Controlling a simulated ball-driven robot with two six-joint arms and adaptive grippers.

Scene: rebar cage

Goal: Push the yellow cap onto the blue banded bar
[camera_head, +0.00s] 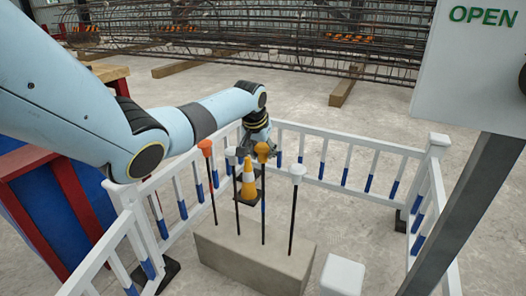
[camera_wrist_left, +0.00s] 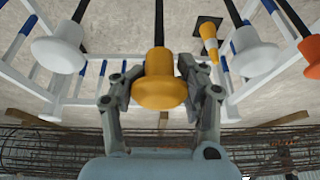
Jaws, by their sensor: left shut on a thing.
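The yellow cap (camera_head: 263,149) is at the top of the blue banded bar (camera_head: 263,212), which stands upright in a concrete block (camera_head: 225,258). In the left wrist view the yellow cap (camera_wrist_left: 160,88) sits between the two fingers, its sleeve in line with the dark bar (camera_wrist_left: 159,22). My left gripper (camera_head: 257,147) is shut on the cap. The cap's sleeve meets the bar, but how far the bar goes inside is hidden. My right gripper is not in view.
Neighbouring bars carry an orange cap (camera_head: 205,146) and white caps (camera_head: 231,154) (camera_head: 297,171) close beside the gripper. A traffic cone (camera_head: 249,182) stands behind them. A white fence (camera_head: 345,143) surrounds the block. An OPEN panel (camera_head: 475,65) hangs at the right.

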